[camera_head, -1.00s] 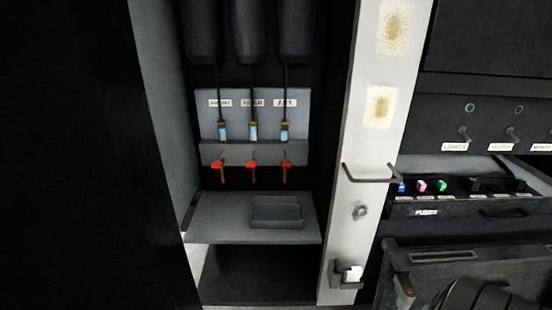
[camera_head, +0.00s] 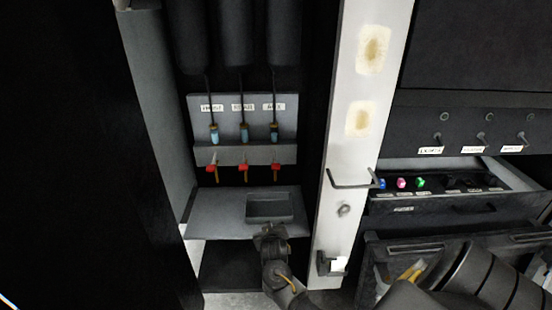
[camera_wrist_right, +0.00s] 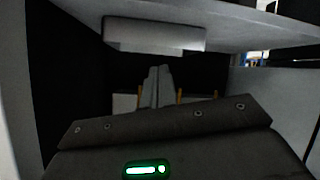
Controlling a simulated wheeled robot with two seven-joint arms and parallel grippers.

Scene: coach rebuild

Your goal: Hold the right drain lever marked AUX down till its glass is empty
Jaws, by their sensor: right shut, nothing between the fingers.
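The right drain lever, red (camera_head: 273,168), sits under the glass (camera_head: 274,134) labelled AUX, rightmost of three on a grey panel. Some blue shows in that glass; its exact level is too small to tell. My right gripper (camera_head: 268,230) is shut and empty, at the front edge of the grey shelf, below and apart from the lever. In the right wrist view its closed fingers (camera_wrist_right: 155,86) point into the cabinet, with thin orange stubs (camera_wrist_right: 180,96) beyond them. No red lever is clear there. My left gripper is not in view.
Two more red levers (camera_head: 211,168) (camera_head: 243,168) stand close to the left. A shallow tray (camera_head: 270,221) is on the shelf (camera_head: 215,212) below. A pale post (camera_head: 345,180) with a bar handle (camera_head: 350,184) borders the right; an open fuse drawer (camera_head: 440,206) lies beyond it.

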